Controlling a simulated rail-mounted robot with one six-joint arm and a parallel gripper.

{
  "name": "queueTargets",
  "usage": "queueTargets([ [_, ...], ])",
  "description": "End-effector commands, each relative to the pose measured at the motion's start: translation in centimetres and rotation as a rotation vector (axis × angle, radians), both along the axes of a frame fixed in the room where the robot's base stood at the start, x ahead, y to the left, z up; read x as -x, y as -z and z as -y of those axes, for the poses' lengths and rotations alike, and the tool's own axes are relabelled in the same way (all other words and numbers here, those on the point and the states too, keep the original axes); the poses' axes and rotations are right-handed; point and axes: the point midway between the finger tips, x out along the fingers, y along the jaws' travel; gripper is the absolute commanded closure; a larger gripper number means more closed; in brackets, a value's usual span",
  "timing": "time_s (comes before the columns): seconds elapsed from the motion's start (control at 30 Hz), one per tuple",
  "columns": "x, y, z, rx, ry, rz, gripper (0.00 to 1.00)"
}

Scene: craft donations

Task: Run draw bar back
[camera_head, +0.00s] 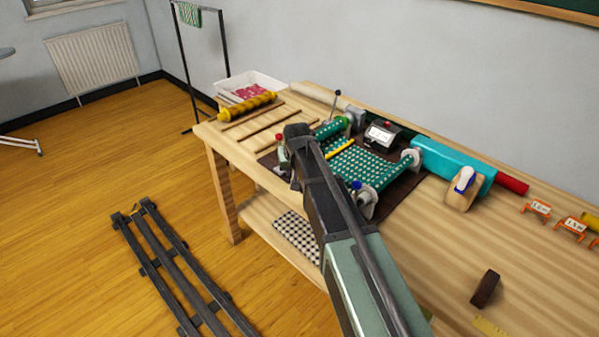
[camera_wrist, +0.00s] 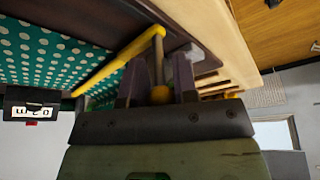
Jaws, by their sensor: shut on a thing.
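The yellow draw bar (camera_head: 341,148) lies across the green polka-dot fabric on the dark measuring bed. My gripper (camera_wrist: 158,82) is shut around this post, one finger on each side. In the head view my arm hides the fingertips and the held end. The polka-dot fabric (camera_head: 365,168) stretches from the bar to the right end of the bed. A green dotted roll (camera_head: 330,128) sits behind the bar.
A display box (camera_head: 382,136) stands behind the bed. A red-topped post (camera_head: 280,143) is close left of my gripper. A teal roll (camera_head: 450,166) and a blue-white tool on a block (camera_head: 463,185) lie right. A yellow roll (camera_head: 248,107) and wooden strips lie left.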

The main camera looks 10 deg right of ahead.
Motion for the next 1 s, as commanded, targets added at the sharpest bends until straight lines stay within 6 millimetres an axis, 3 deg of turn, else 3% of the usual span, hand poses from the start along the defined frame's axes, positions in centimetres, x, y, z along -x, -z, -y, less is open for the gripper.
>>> queueTargets([
  [0.1,-1.7,0.0,-0.9,0.001,-0.001,0.000,1.00],
  [0.37,-1.9,-0.1,-1.1,0.001,-0.001,0.004,1.00],
  [0.4,-1.9,-0.1,-1.1,0.000,-0.001,0.004,0.70],
  [0.53,-1.8,0.0,-1.1,0.001,-0.001,0.003,0.51],
  [0.83,-1.6,-0.3,-1.1,0.000,-0.001,0.001,0.51],
  [1.0,-0.8,-2.9,-1.1,0.000,-0.001,0.001,0.51],
])
